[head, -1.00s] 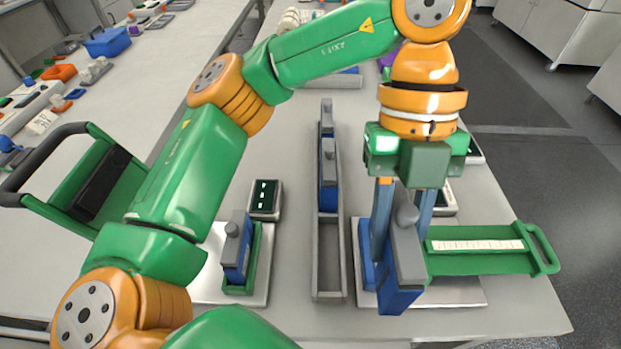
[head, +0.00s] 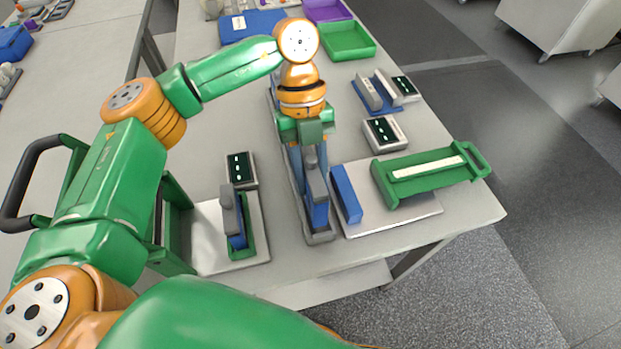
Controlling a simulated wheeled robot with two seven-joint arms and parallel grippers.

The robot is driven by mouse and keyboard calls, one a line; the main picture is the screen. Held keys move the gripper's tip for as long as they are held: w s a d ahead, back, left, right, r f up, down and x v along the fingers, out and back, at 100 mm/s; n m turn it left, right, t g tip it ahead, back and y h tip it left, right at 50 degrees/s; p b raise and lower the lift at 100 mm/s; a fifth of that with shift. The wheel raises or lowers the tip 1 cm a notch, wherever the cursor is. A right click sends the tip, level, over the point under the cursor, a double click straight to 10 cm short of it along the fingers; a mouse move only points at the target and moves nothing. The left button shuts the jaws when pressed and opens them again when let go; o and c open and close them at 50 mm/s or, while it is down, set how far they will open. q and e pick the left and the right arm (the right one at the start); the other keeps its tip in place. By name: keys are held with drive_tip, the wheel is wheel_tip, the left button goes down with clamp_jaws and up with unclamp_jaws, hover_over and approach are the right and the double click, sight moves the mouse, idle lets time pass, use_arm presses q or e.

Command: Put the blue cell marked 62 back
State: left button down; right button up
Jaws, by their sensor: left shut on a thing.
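My left gripper (head: 307,168) is shut on a blue cell with a grey top (head: 318,205). It holds the cell upright at the near end of the long, narrow grey rack (head: 319,239). I cannot tell whether the cell rests on the rack's floor or hangs just above it. No number is readable on it. The gripper and arm hide most of the rack behind it. Another blue cell with a grey top (head: 236,230) stands in a green holder on the left plate. My right gripper is not in view.
Right of the rack, a pale plate (head: 395,215) bears a blue block (head: 346,194) and a green handled slide (head: 430,174). Small display boxes stand near both plates (head: 241,171) (head: 385,134). Green (head: 347,41) and purple trays lie farther back. The table's front edge is close.

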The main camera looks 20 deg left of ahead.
use_arm(q)
drive_tip(key=f, duration=0.3)
drive_tip(key=shift+w+f, duration=0.25)
drive_tip(key=shift+w, duration=0.05)
drive_tip(key=shift+a, duration=0.1)
drive_tip(key=shift+s+f, duration=0.1)
drive_tip(key=shift+f, duration=0.05)
drive_tip(key=c, duration=0.6)
unclamp_jaws()
